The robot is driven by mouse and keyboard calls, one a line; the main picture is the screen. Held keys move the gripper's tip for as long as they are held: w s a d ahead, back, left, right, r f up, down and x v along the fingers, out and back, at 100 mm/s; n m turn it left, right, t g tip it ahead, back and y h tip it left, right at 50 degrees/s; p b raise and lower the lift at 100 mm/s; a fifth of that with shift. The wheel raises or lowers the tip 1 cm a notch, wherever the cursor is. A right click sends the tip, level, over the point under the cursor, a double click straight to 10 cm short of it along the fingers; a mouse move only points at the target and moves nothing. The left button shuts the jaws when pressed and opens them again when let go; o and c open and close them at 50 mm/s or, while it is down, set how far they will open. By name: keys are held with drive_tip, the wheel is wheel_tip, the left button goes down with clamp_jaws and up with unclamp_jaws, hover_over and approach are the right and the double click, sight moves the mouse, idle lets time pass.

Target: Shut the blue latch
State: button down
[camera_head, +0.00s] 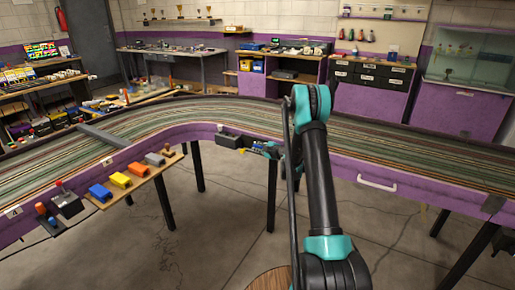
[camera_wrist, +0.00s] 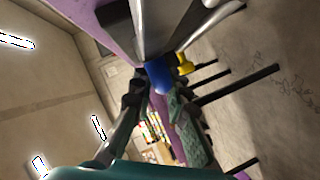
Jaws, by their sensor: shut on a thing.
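The blue latch (camera_wrist: 158,77) shows as a rounded blue piece in the wrist view, beside a grey housing. My gripper (camera_wrist: 160,98) is shut on it, with a dark finger on one side and a green ribbed pad on the other. In the head view my gripper (camera_head: 268,150) is at the purple side of the track, just right of a dark box (camera_head: 229,141). The latch is too small and too covered there to make out surely. A yellow piece (camera_wrist: 184,63) sits close beside the latch in the wrist view.
The slot track (camera_head: 200,112) curves across the head view on dark legs. A wooden shelf (camera_head: 133,183) at left holds blue, yellow, orange and grey blocks. A white handle (camera_head: 377,183) is on the track's side at right. Floor below the track is open.

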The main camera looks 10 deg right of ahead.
drive_tip(key=shift+s, duration=0.1)
drive_tip(key=c, duration=1.5)
unclamp_jaws()
drive_tip(key=v, duration=1.2)
drive_tip(key=s+a+r+m+g+h, duration=0.1)
drive_tip(key=s+a+r+m+g, duration=0.25)
drive_tip(key=s, duration=0.65)
drive_tip(key=s+a+r+m+g+h, duration=0.1)
drive_tip(key=s+a+r+m+g, duration=0.2)
drive_tip(key=s, duration=0.7)
drive_tip(key=s+d+f+m+h, duration=0.1)
drive_tip(key=s+d+m+h, duration=0.1)
drive_tip(key=s, duration=0.7)
drive_tip(key=s+d+f+m+g+h, duration=0.1)
drive_tip(key=s+d+m, duration=0.1)
drive_tip(key=s+m, duration=0.3)
drive_tip(key=s+d+f+m+g+h, duration=0.1)
drive_tip(key=s+m, duration=0.3)
drive_tip(key=s, duration=0.9)
drive_tip(key=shift+s+d+f+g+h, duration=0.15)
drive_tip(key=shift+d+f+g+h, duration=0.1)
drive_tip(key=shift+d+f+h, duration=0.45)
